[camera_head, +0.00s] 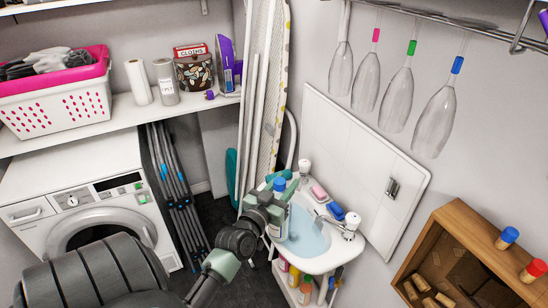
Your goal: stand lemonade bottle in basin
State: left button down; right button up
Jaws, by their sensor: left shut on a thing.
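The bottle with a blue cap (280,184), which I take for the lemonade bottle, is upright at the left rim of the white basin (318,262). My left gripper (274,203) is shut on it and hides much of its body. I cannot tell whether its base touches the basin. The basin holds pale blue water, and its right part is open to view. My right gripper is not in view.
A tap (350,224), a pink soap (318,192) and a blue item (336,211) sit along the basin's back. Several bottles stand below it. Clear bottle shapes (398,100) hang from a rail. A wooden crate (440,228) is at right, a washing machine (75,205) at left.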

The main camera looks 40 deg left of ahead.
pick_arm(q)
jog(key=w+d, duration=0.3)
jog(key=w, duration=0.5)
notch_tip(320, 180, down, 14)
jog(key=b, duration=1.1)
jog(key=shift+b, duration=0.3)
jog(key=shift+s+a+f+b, duration=0.1)
jog(key=shift+f+b, duration=0.25)
jog(key=shift+f, duration=0.1)
jog(key=c, duration=0.9)
grip_release()
jog(key=shift+o, duration=0.2)
jog(key=v, duration=0.7)
jog(key=shift+s, duration=0.4)
jog(key=shift+f, duration=0.1)
